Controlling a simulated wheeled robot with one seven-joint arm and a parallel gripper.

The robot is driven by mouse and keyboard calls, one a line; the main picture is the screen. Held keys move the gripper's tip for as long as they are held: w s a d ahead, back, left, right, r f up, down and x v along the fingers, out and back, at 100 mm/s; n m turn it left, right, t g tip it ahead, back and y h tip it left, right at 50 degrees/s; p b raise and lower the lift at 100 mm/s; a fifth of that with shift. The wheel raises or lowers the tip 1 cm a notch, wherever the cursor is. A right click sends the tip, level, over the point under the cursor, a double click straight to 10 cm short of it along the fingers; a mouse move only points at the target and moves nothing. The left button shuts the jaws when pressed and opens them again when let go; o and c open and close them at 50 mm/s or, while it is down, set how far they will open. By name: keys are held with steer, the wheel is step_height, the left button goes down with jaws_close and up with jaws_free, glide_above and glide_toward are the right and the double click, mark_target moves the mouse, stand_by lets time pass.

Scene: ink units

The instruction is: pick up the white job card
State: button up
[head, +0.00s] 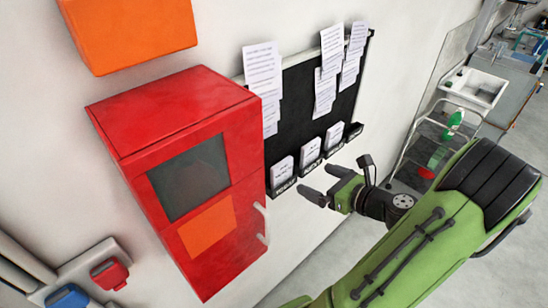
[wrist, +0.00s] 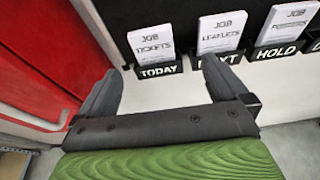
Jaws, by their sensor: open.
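Several white cards stand in labelled black pockets along the bottom of a black wall board (head: 298,90). In the wrist view, "JOB TICKETS" (wrist: 152,43) is in the TODAY pocket (wrist: 158,71), "JOB LEAFLETS" (wrist: 221,32) in the NEXT pocket (wrist: 232,57), and another card (wrist: 288,22) in the HOLD pocket (wrist: 279,51). The same three show in the head view (head: 283,171) (head: 311,150) (head: 334,134). I cannot tell which one is the white job card. My gripper (head: 325,183) is open and empty, just off the wall below the pockets. Its fingers (wrist: 160,68) flank the TODAY pocket in the wrist view.
A red cabinet (head: 190,150) juts from the wall left of the pockets, with a handle (head: 262,222). An orange box (head: 128,30) hangs above it. Printed sheets (head: 263,80) hang on the board. A trolley and sink (head: 474,86) stand at right. The wall below the pockets is bare.

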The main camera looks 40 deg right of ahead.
mark_target(284, 169)
steer(key=x, duration=0.5)
steer(key=a+x, duration=0.1)
steer(key=x, duration=0.9)
steer(key=shift+a, duration=0.25)
steer(key=shift+s, duration=0.25)
steer(key=shift+c, duration=1)
steer(key=c, duration=0.7)
steer(key=shift+r, duration=0.1)
